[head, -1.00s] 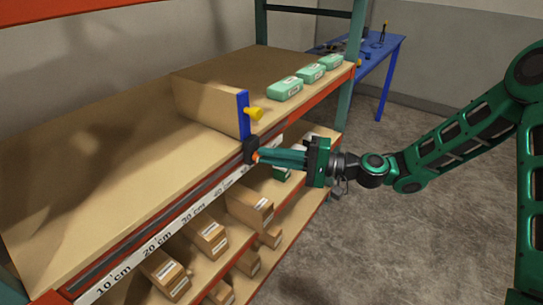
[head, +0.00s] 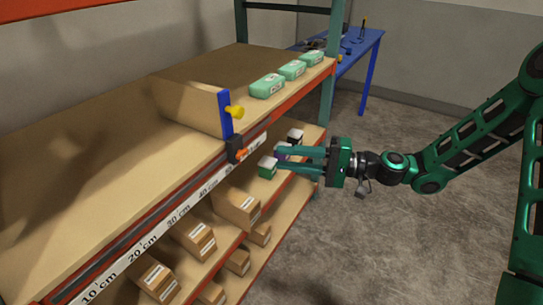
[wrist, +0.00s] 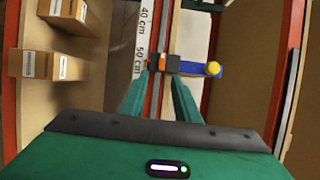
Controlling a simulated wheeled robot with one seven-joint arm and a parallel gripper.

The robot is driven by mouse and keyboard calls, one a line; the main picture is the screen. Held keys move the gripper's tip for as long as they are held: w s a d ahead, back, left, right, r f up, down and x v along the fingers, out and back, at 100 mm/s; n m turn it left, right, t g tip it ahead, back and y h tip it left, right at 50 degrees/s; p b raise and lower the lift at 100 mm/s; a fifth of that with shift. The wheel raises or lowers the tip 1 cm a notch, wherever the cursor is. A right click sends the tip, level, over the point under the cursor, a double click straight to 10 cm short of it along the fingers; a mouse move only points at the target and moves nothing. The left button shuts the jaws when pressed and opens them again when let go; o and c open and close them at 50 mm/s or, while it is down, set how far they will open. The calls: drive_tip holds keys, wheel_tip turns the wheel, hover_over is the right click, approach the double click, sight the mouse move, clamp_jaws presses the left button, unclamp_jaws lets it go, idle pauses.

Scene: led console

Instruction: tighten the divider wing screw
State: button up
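The divider (head: 190,104) is a tan panel standing on the top shelf, with a blue front edge (head: 225,113) and a yellow knob (head: 234,112). A black clamp (head: 234,148) sits on the shelf's front rail below it, with a small orange screw (head: 243,154) facing outward. In the wrist view the orange screw (wrist: 149,65) shows ahead of the fingers, near the 50 cm mark, with the yellow knob (wrist: 213,68) to its right. My gripper (head: 277,160) is open and empty, apart from the screw, to its right in the head view. The screw's exact turn angle cannot be told.
Green-and-white boxes (head: 267,86) stand on the top shelf at the right. Cardboard boxes (head: 237,205) and smaller packs fill the lower shelf. A blue table (head: 368,80) stands behind. The floor (head: 400,250) in front is clear.

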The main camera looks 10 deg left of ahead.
drive_tip(key=shift+d, duration=1)
drive_tip(key=s+d+f+h, duration=0.2)
drive_tip(key=d+f+h, duration=0.15)
drive_tip(key=d, duration=0.45)
drive_tip(key=s+d+f+h, duration=0.25)
drive_tip(key=d+h, duration=0.25)
drive_tip(key=d, duration=0.3)
drive_tip(key=s+d+f+h, duration=0.25)
drive_tip(key=d+h, duration=0.25)
drive_tip(key=d, duration=0.3)
drive_tip(key=s+d+r+m+h, duration=0.2)
drive_tip(key=s+d+r+m, duration=0.1)
drive_tip(key=s+d, duration=0.6)
drive_tip(key=s+d+r+m+h, duration=0.2)
drive_tip(key=s+d+r, duration=0.4)
drive_tip(key=s+d, duration=0.4)
drive_tip(key=shift+s+d+r+m, duration=0.15)
drive_tip(key=shift+s+r+m, duration=0.15)
drive_tip(key=shift+m, duration=0.3)
